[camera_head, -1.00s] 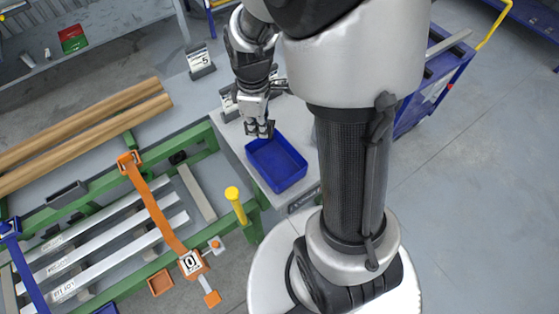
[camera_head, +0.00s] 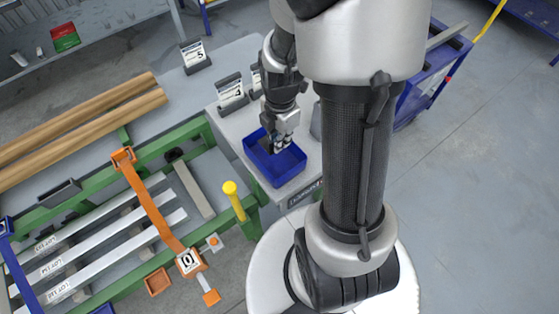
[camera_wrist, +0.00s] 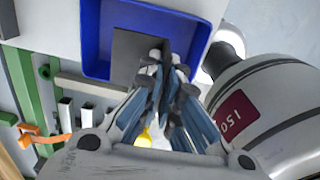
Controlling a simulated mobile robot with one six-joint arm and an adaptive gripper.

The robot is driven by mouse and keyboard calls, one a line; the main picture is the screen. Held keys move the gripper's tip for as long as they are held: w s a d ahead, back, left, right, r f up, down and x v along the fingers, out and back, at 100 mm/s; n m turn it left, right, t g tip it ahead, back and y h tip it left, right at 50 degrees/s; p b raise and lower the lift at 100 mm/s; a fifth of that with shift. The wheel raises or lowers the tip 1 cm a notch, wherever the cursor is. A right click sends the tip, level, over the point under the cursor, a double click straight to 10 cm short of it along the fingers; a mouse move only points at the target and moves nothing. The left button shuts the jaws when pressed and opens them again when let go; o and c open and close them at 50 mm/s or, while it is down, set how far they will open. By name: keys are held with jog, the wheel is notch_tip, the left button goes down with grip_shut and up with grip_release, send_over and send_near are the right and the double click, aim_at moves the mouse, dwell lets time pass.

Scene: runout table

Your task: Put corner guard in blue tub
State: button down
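The blue tub (camera_head: 292,178) stands on the grey table beside the green frame. Its rim and wall also show in the wrist view (camera_wrist: 96,45). My gripper (camera_head: 282,146) is over the tub, with its fingertips at or inside the opening. In the wrist view my gripper (camera_wrist: 163,65) has its fingers close together on a dark grey flat piece, which I take for the corner guard (camera_wrist: 130,50). The piece lies over the tub's interior; whether it touches the floor I cannot tell. In the head view the corner guard (camera_head: 265,146) is a small dark patch beside the fingers.
Numbered card holders (camera_head: 232,93) stand behind the tub on the table. A yellow-capped post (camera_head: 231,188) rises on the green frame left of the tub. An orange strap (camera_head: 152,208) crosses metal bars. Wooden poles (camera_head: 80,130) lie at the left.

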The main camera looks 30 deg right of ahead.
notch_tip(320, 180, down, 10)
jog(key=b, duration=0.3)
jog(key=shift+r, duration=0.2)
jog(key=c, duration=2.3)
grip_release()
jog(key=shift+f, duration=0.2)
jog(key=o, duration=0.5)
